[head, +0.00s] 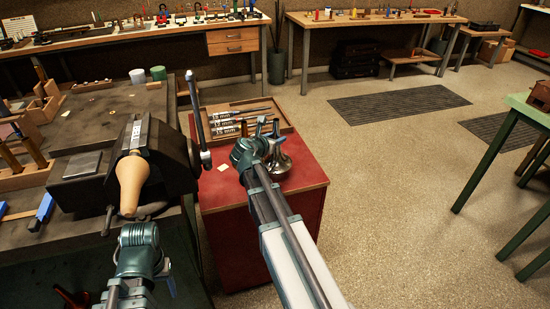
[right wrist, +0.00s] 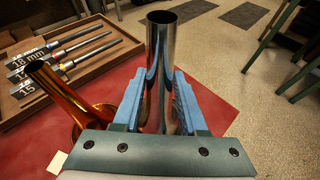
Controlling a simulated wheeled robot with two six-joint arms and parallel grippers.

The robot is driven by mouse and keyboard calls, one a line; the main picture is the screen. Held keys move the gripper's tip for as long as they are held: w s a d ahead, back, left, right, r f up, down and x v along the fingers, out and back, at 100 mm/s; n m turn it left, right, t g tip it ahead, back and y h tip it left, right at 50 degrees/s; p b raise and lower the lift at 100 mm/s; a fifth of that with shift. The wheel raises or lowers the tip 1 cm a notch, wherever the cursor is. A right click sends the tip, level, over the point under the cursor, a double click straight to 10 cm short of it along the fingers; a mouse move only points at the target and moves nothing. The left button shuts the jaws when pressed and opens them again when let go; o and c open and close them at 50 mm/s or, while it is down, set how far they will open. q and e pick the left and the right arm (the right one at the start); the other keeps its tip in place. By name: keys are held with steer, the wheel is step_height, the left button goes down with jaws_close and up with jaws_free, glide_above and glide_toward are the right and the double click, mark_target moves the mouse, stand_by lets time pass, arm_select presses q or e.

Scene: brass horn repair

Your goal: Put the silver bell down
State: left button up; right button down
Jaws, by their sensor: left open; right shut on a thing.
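The silver bell (right wrist: 162,55) stands upright between the blue fingers of my right gripper (right wrist: 160,88), which is shut on its stem. In the head view, the bell's flared part (head: 280,166) shows beside my right gripper (head: 264,138), over the red cabinet top (head: 304,177). I cannot tell whether its rim touches the top. An amber brass bell (right wrist: 52,92) stands on the red top left of the gripper in the right wrist view. My left gripper (head: 138,238) is open and empty, just below the wooden cone in the vise.
A wooden tray (head: 235,105) with several labelled mandrels lies at the back of the cabinet. The vise (head: 150,150) with a wooden cone (head: 130,185) stands on the dark bench at left. The cabinet's front right corner is clear. A green table (head: 525,107) stands far right.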

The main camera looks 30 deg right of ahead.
step_height(320, 180, down, 5)
steer(key=b, duration=0.4)
steer(key=shift+r, duration=0.1)
steer(key=shift+c, duration=2.2)
jaws_free()
arm_select(q)
step_height(320, 180, down, 5)
steer(key=shift+r, duration=0.1)
steer(key=shift+r+p, duration=2.3)
arm_select(e)
steer(key=v, duration=1.2)
